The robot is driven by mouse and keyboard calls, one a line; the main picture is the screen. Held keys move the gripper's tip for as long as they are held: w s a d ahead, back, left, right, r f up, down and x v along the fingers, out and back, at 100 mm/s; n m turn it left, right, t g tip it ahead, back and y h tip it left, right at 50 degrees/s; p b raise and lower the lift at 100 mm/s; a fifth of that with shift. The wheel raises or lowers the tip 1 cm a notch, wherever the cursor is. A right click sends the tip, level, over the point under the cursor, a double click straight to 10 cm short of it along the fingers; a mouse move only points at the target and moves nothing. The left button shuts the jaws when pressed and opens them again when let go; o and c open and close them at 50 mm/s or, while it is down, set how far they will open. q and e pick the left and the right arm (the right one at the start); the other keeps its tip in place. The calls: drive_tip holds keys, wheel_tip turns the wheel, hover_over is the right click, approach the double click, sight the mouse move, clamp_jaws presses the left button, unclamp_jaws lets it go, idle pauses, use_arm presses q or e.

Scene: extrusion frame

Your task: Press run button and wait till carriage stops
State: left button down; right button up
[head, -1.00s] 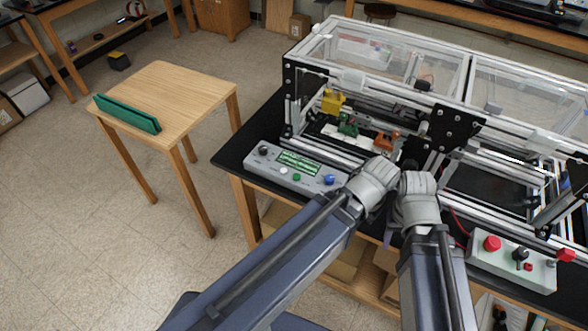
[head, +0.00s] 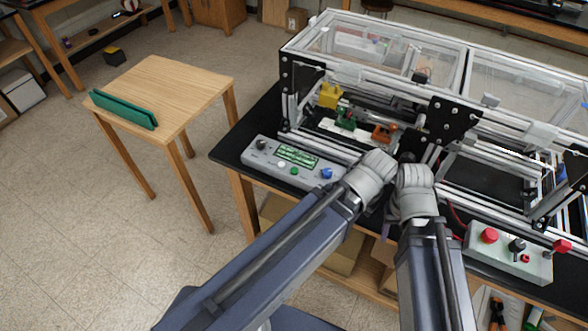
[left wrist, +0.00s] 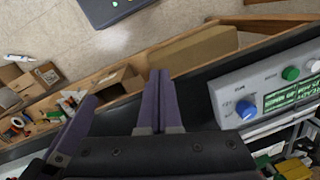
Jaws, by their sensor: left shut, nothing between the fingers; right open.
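The grey control panel (head: 305,180) sits on the near left of the black bench, with a lit green display (head: 297,156), a white button (head: 281,164), a green button (head: 294,171) and a blue knob (head: 326,173). In the left wrist view the panel is at the right, with the green button (left wrist: 290,73) uncovered; I cannot read its labels surely. My left gripper (left wrist: 161,75) is shut and empty, left of the panel and apart from the buttons. My right gripper (head: 406,157) is open, mostly hidden behind its wrist. I cannot make out which part is the carriage.
The aluminium extrusion frame (head: 395,38) stands behind my grippers, holding a yellow block (head: 330,95), a green part (head: 345,118) and an orange part (head: 383,133). A second box (head: 505,257) with red buttons is at right. A wooden table (head: 175,85) bears a green holder (head: 122,110).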

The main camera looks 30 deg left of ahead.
idle(0.5)
use_arm(q)
wheel_tip(320, 180, up, 12)
drive_tip(key=n+h+p, duration=0.1)
drive_tip(key=n+p, duration=1.2)
drive_tip(key=n, duration=0.8)
hover_over(295, 170)
drive_tip(key=shift+a+r, duration=0.15)
drive_tip(key=shift+r, duration=0.05)
drive_tip(key=shift+f+b, duration=0.2)
drive_tip(key=shift+b, duration=0.25)
wheel_tip(295, 170, down, 14)
drive_tip(key=b, duration=1.3)
drive_tip(key=shift+r+b, duration=0.15)
drive_tip(key=shift+b, duration=0.2)
